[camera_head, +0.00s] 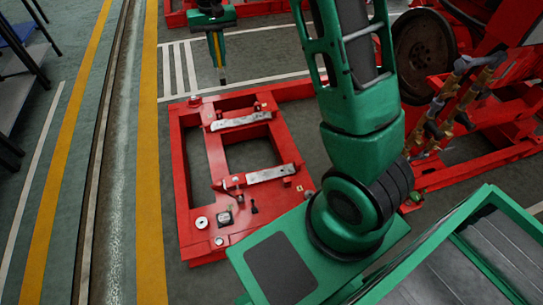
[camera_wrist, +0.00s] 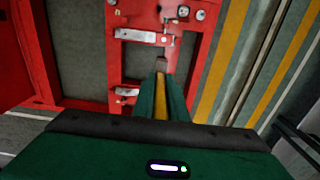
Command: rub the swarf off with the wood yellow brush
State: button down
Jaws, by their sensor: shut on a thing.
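My gripper (camera_head: 216,46) hangs at the top of the head view, pointing down, its green fingers shut on a narrow yellow brush (camera_head: 222,72). The brush's dark end points down. In the wrist view the yellow brush (camera_wrist: 161,104) lies between the fingers, with a grey-brown head (camera_wrist: 161,66) beyond them. In that view the head overlaps the red frame (camera_head: 185,160); I cannot tell any contact. Two pale metal pads (camera_head: 240,121) (camera_head: 270,173) sit on the frame's crossbars. Dark marks show on them, but I cannot surely make out swarf.
Several small fittings, including a round white washer (camera_head: 201,222) and a dark square part (camera_head: 225,218), stand on the frame's near end. A red machine with a flywheel (camera_head: 424,55) stands at right. A green-edged bench (camera_head: 465,215) is at lower right.

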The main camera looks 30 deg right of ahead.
jog(key=shift+w+d, duration=0.15)
jog(key=shift+d, duration=0.25)
jog(key=w+d+f+n+t, duration=0.1)
jog(key=d+f+n, duration=0.2)
jog(key=f, duration=0.7)
jog(key=w+d+f+n+h, duration=0.1)
jog(key=d+f+n, duration=0.25)
jog(key=f, duration=0.65)
jog(key=w+d+f+n+t, duration=0.1)
jog(key=w+d+f+n, duration=0.2)
jog(key=f, duration=0.7)
jog(key=s+d+f+n, duration=0.2)
jog(key=s+f, duration=0.2)
jog(key=f, duration=0.7)
jog(key=s+d+f+n+t+y, duration=0.1)
jog(key=s+d+f+n, duration=0.2)
jog(key=f, duration=0.8)
jog(key=s+d+f+n+y, duration=0.1)
jog(key=s+d+f+n, duration=0.2)
jog(key=s+f, duration=0.4)
jog(key=shift+f+t, duration=0.4)
jog(key=shift+f, duration=1.9)
jog(key=shift+w+a+n, duration=0.1)
jog(key=shift+a+n, duration=0.15)
jog(key=shift+n, duration=0.1)
jog(key=shift+w+a, duration=0.1)
jog(key=shift+a, duration=0.2)
